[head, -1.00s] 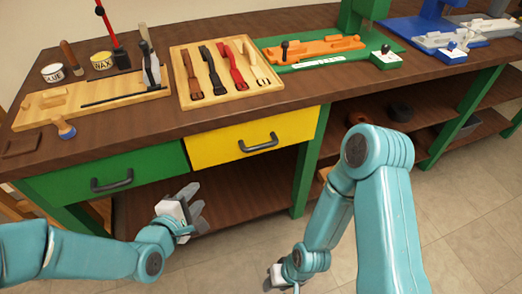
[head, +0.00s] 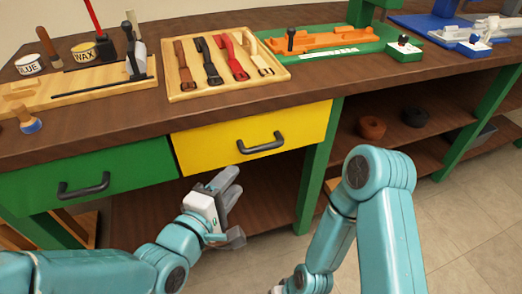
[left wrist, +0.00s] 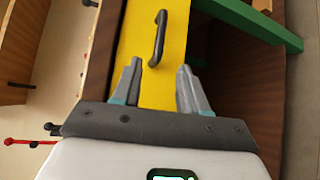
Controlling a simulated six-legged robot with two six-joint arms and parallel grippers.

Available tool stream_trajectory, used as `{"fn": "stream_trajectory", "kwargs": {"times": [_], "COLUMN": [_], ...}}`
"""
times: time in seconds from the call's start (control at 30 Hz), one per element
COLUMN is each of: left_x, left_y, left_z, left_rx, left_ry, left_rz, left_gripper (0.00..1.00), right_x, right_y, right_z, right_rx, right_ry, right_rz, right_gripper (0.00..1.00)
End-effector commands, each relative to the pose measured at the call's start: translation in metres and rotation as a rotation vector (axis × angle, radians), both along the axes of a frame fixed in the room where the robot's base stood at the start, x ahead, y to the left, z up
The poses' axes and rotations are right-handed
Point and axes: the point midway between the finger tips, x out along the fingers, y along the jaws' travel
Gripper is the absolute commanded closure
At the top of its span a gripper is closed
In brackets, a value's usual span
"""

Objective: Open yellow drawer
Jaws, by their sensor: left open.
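The yellow drawer (head: 254,138) is shut under the bench top, to the right of the green drawer. Its dark bar handle (head: 261,144) is on the middle of the front. My left gripper (head: 233,209) is open and empty, below and a little left of the handle. In the left wrist view, the handle (left wrist: 158,38) lies beyond and between the two open fingertips (left wrist: 160,78), apart from them. My right gripper (head: 278,290) is barely visible at the bottom edge of the head view, and its jaws cannot be made out.
The green drawer (head: 85,186) with its own handle is shut at the left. A wooden tray of straps (head: 180,96) and an orange fixture on a green base (head: 350,52) stand on the bench. An open lower shelf (head: 272,203) lies behind my left gripper.

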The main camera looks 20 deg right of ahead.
Motion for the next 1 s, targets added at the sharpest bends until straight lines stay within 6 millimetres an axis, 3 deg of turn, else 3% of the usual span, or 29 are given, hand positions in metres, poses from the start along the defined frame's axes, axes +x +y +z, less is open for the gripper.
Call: {"fn": "stream_trajectory", "kwargs": {"times": [0.5,0.7,1.0], "left_x": [0.087,0.104,0.108], "left_y": [-0.082,-0.097,-0.101], "left_z": [-0.019,-0.021,-0.021], "left_rx": [0.001,0.000,0.000], "left_ry": [0.000,0.000,0.001], "left_rz": [-0.002,0.000,0.000], "left_gripper": [0.57,0.57,0.57], "right_x": [0.000,0.000,0.000], "right_y": [0.000,0.000,0.000], "right_z": [-0.013,-0.015,-0.015], "right_rx": [0.000,0.000,0.000], "right_ry": [0.000,0.000,-0.001], "right_rz": [0.000,-0.001,-0.001], "right_gripper": [0.57,0.57,0.57]}}
